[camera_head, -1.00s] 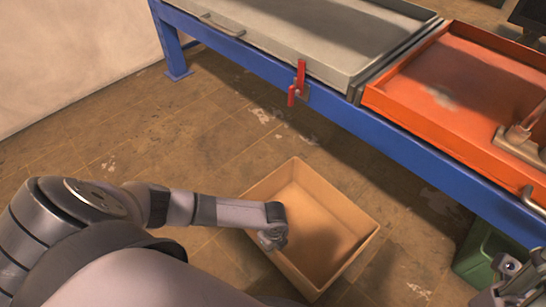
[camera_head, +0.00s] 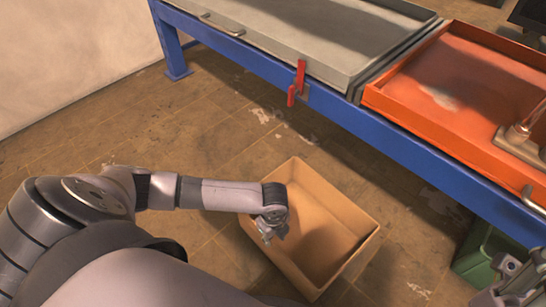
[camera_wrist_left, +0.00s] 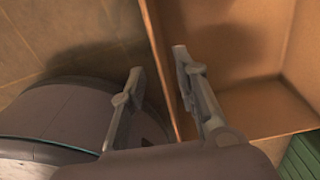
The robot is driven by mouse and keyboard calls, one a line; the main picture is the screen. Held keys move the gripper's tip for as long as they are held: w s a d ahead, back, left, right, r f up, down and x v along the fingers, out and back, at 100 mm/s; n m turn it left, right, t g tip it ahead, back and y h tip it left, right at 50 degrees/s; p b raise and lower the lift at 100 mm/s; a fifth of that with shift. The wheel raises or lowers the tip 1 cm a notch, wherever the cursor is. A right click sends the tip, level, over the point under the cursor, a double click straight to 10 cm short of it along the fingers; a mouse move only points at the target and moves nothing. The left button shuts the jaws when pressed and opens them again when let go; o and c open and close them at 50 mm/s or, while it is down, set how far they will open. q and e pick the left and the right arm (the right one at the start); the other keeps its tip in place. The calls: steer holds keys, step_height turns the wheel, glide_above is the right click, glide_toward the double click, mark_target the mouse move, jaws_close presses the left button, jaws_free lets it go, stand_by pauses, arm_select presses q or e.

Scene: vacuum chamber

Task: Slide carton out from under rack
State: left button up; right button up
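The carton (camera_head: 352,267) is an open-topped tan box on the floor, in front of the blue rack (camera_head: 400,142) and clear of its front beam in the head view. My left gripper (camera_head: 268,238) is at the carton's left side in the head view. In the left wrist view my left gripper (camera_wrist_left: 158,62) is open, one finger outside the carton's wall (camera_wrist_left: 160,60) and one over its inside. I cannot tell whether either finger touches the wall. Part of my right gripper (camera_head: 512,275) shows at the lower right; its fingers are unclear.
A grey tray (camera_head: 310,35) and an orange tray (camera_head: 450,75) lie on the rack. A red latch (camera_head: 298,82) hangs on the front beam. A green bin (camera_head: 475,262) stands at the lower right. The floor left of the carton is clear.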

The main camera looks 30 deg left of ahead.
arm_select(q)
steer(key=shift+r, duration=1.7)
